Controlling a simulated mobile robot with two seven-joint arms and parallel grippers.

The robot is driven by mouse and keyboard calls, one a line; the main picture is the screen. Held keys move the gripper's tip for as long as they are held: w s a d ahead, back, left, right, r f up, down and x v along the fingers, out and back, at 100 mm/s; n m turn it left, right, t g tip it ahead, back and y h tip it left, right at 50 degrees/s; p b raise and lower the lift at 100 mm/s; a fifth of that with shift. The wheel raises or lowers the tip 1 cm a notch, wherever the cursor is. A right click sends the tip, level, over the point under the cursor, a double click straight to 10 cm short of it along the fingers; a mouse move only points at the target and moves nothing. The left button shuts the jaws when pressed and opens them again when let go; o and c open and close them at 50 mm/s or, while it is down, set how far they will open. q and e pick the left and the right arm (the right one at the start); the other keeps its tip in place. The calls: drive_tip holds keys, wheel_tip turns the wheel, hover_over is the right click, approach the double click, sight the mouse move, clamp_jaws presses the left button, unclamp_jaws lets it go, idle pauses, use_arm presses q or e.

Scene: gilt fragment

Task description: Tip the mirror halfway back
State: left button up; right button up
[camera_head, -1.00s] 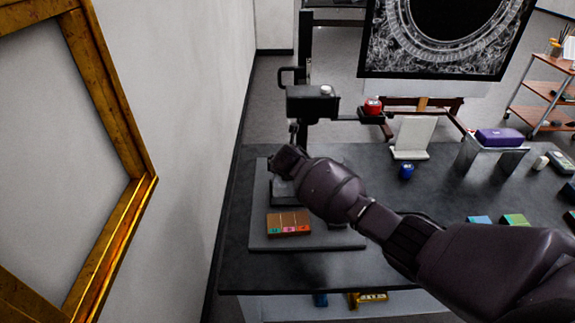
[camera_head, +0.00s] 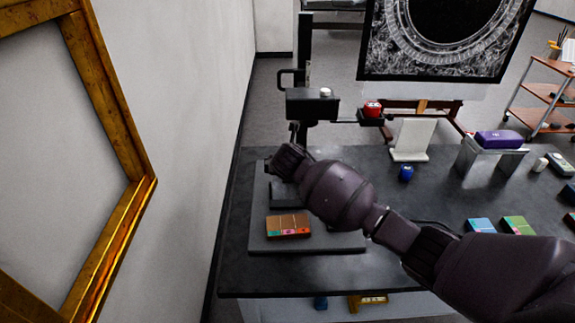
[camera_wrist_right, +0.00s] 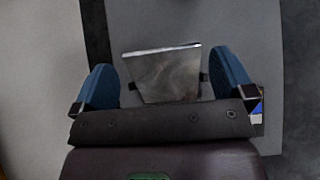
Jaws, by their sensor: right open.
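The mirror (camera_wrist_right: 163,75) shows in the right wrist view as a grey, cloudy reflecting plate with a bright upper edge and small dark mounts at its sides. My right gripper (camera_wrist_right: 162,60) is open, with one blue finger on each side of the plate and a visible gap to both. I cannot tell how far the plate tilts. In the head view my right arm reaches over the left of the black table and its wrist hides most of the mirror and the fingertips. My left gripper is out of view.
A dark board (camera_head: 345,243) on the table (camera_head: 400,270) carries a brown box with coloured labels (camera_head: 288,226). Behind stands a black post with an arm bearing a red knob (camera_head: 372,108). A gilt frame (camera_head: 110,90) hangs on the left wall. A blue knob (camera_head: 406,173) sits right of my arm.

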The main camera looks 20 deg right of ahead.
drive_tip(key=shift+v, duration=2.45)
